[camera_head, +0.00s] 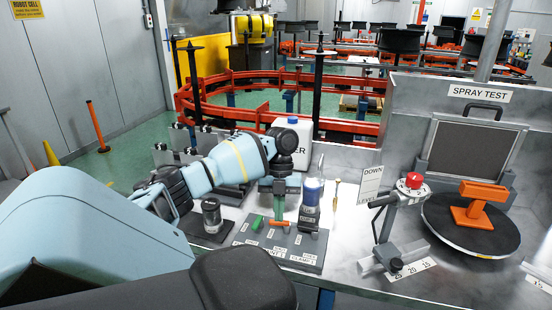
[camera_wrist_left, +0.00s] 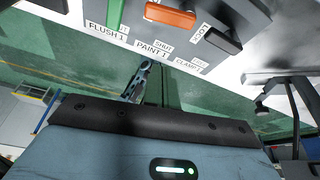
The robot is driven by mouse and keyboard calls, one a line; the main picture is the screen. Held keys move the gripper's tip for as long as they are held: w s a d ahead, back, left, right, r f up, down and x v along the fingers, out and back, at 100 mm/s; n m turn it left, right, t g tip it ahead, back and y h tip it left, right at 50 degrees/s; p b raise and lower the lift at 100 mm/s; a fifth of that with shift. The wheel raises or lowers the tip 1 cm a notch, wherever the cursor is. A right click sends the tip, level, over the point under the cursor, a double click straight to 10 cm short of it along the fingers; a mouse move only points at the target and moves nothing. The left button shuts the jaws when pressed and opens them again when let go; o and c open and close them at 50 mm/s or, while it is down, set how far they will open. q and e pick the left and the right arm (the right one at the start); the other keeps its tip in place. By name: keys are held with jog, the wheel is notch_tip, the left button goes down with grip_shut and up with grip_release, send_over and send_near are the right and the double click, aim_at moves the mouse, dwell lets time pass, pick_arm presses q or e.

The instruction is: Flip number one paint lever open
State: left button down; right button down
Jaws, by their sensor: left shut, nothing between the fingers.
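The valve panel (camera_head: 290,250) lies on the metal bench in the middle of the head view. In the left wrist view, the orange paint lever (camera_wrist_left: 170,15) lies above the "PAINT 1" label, with a "SHUT" label close by. In the head view, this lever (camera_head: 279,223) shows just under my left gripper (camera_head: 279,216). The left gripper points down, its fingers shut and empty. I cannot tell whether the fingertips touch the lever. The green flush lever (camera_head: 257,222) is to the left and the dark clamp lever (camera_head: 308,226) to the right. My right gripper is not in view.
A white bottle (camera_head: 293,135) is behind. A turntable (camera_head: 470,238) with an orange part (camera_head: 478,205) stands at the right.

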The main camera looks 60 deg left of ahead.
pick_arm(q)
jog(key=v, duration=0.4)
jog(key=shift+a+r, duration=0.1)
jog(key=shift+r, duration=0.15)
dwell(0.3)
